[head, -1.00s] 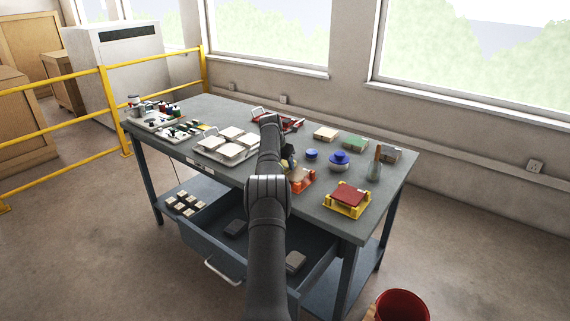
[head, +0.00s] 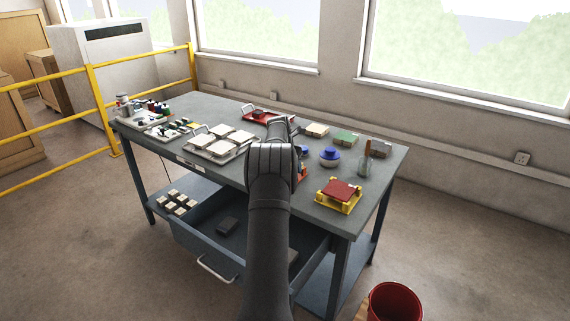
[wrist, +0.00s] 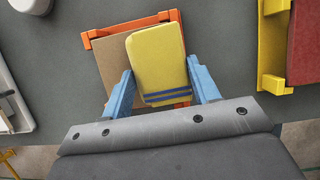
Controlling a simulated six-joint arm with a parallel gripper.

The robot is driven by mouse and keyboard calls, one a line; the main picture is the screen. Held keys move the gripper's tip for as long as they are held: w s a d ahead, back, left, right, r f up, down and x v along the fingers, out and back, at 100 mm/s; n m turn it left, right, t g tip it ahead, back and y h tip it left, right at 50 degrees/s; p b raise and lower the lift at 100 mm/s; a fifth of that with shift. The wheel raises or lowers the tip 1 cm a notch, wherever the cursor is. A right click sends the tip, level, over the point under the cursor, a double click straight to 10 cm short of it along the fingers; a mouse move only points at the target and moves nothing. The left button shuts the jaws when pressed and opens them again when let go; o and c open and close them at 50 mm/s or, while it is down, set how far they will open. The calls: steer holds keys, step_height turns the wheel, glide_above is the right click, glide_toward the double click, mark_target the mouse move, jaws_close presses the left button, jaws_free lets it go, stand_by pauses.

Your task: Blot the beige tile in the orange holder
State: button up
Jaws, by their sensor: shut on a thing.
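In the wrist view, my gripper (wrist: 160,84) has its blue fingers shut on a yellow sponge (wrist: 157,55) with dark blue stripes near its lower edge. The sponge is over the beige tile (wrist: 106,58) and hides its right part. Whether it touches the tile I cannot tell. The tile lies in the orange holder (wrist: 130,25), whose far rail and a bit of the near edge show. In the head view, my arm covers the gripper, sponge and tile. Only a sliver of the orange holder (head: 303,173) shows there.
A yellow holder (head: 326,203) with a red tile (head: 340,188) stands to the right. Behind are a blue round item (head: 330,153), a jar with a brown handle (head: 366,162) and a red tray (head: 257,117). A tray of pale tiles (head: 203,151) is left. A drawer below is open.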

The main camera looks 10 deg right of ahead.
steer(key=shift+r, duration=4.05)
